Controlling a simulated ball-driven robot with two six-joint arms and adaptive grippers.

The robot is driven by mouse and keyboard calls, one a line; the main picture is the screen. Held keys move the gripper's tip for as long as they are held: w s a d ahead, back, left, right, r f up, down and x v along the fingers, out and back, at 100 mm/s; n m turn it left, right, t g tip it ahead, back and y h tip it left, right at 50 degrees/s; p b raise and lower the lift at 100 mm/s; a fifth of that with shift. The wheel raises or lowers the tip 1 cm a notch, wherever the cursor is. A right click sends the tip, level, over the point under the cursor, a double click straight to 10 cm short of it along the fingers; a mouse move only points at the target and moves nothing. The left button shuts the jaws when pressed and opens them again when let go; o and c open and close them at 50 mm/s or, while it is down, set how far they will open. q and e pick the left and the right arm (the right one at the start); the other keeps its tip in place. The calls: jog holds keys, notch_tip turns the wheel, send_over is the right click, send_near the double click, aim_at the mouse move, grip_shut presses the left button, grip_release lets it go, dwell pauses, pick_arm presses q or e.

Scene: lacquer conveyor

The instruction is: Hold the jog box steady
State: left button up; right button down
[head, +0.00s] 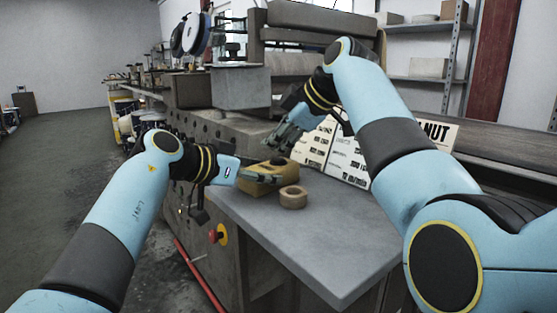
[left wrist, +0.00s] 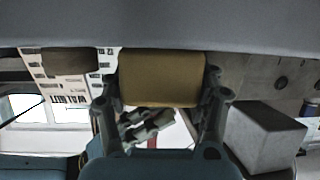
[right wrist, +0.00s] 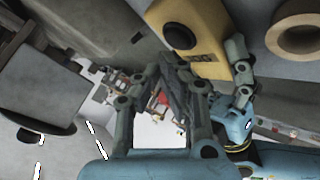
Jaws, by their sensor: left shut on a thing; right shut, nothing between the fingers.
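The jog box is a yellow box (head: 262,187) with a dark round button on top. It sits on the grey table's left edge in the head view. My left gripper (head: 268,178) is shut on it, one finger along each side; in the left wrist view the box (left wrist: 160,82) fills the space between the fingers. My right gripper (head: 278,143) is shut and empty, above and behind the box. In the right wrist view its closed fingertips (right wrist: 174,68) are apart from the box (right wrist: 208,28), whose black button (right wrist: 180,36) faces the camera.
A tan tape roll (head: 293,198) lies on the grey table (head: 325,245) just right of the box. Printed cards (head: 345,155) stand behind it. A red button (head: 213,237) is on the machine's side below. The table's front is clear.

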aim_at(276, 160)
jog(key=shift+f, duration=0.15)
dwell(0.4)
jog(key=shift+f, duration=0.25)
jog(key=shift+f, duration=0.45)
dwell(0.8)
jog(key=shift+r, duration=0.85)
jog(key=shift+r, duration=2.5)
